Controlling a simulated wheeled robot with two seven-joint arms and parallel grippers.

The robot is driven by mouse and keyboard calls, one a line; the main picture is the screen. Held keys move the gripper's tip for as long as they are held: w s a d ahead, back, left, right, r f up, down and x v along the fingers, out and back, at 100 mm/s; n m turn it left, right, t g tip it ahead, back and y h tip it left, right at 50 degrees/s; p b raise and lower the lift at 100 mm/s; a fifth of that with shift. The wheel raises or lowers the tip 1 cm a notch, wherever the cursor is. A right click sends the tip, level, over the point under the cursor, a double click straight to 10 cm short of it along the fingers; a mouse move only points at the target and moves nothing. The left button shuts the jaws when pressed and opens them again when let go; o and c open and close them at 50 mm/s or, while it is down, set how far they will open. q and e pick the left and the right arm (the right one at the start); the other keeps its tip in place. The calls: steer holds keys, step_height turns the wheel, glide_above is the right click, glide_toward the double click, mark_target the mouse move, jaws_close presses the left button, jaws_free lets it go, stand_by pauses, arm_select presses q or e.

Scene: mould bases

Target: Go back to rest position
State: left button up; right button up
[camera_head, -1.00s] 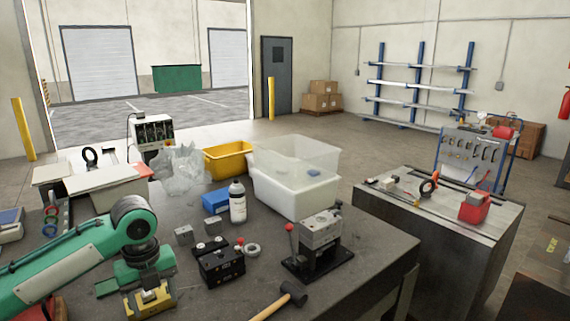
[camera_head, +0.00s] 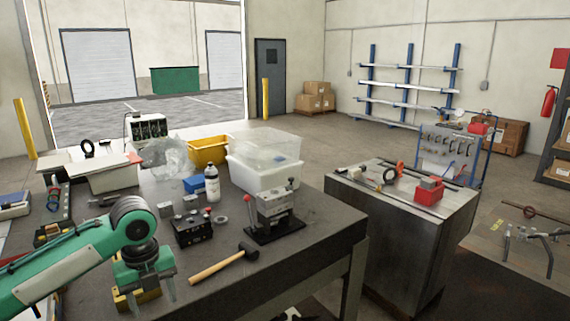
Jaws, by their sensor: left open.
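My left arm, green and white, comes in from the left. My left gripper (camera_head: 145,294) points down at the near left edge of the workbench, with its two pale fingers apart. A yellow block (camera_head: 124,299) shows partly behind the fingers; I cannot tell whether they touch it. Nothing is visibly held between the fingers. My right gripper is not in view.
The workbench (camera_head: 305,234) carries a hammer (camera_head: 222,264), a black-based press (camera_head: 273,215), a black block (camera_head: 192,230), a bottle (camera_head: 212,184), a white bin (camera_head: 262,176) and a yellow bin (camera_head: 208,150). A metal cabinet (camera_head: 385,240) stands to the right, across a gap.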

arm_select(q)
steer(key=w+d+f+n+t+h, duration=0.1)
steer(key=w+f+n, duration=0.4)
steer(key=f, duration=0.6)
steer(key=w+d+f+n+t+h, duration=0.15)
steer(key=w+f+n, duration=0.4)
steer(key=f, duration=0.55)
steer(key=s+a+f+n+t, duration=0.15)
steer(key=s+f+n, duration=0.25)
steer(key=f, duration=0.9)
steer(key=s+a+f+n, duration=0.2)
steer(key=s+f+n, duration=0.2)
steer(key=f, duration=0.9)
steer(key=s+a+f+n+g+y, duration=0.15)
steer(key=s+f+n, duration=0.35)
steer(key=s+f, duration=1.7)
steer(key=s+d+f+n, duration=0.1)
steer(key=s+f, duration=0.1)
steer(key=s, duration=1.2)
steer(key=s+d+f+n+g+y, duration=0.1)
steer(key=s+d+f, duration=0.1)
steer(key=s, duration=1.2)
steer(key=shift+s+d+f+n, duration=0.3)
steer(key=shift+s+f+n, duration=0.05)
steer(key=shift+f, duration=0.15)
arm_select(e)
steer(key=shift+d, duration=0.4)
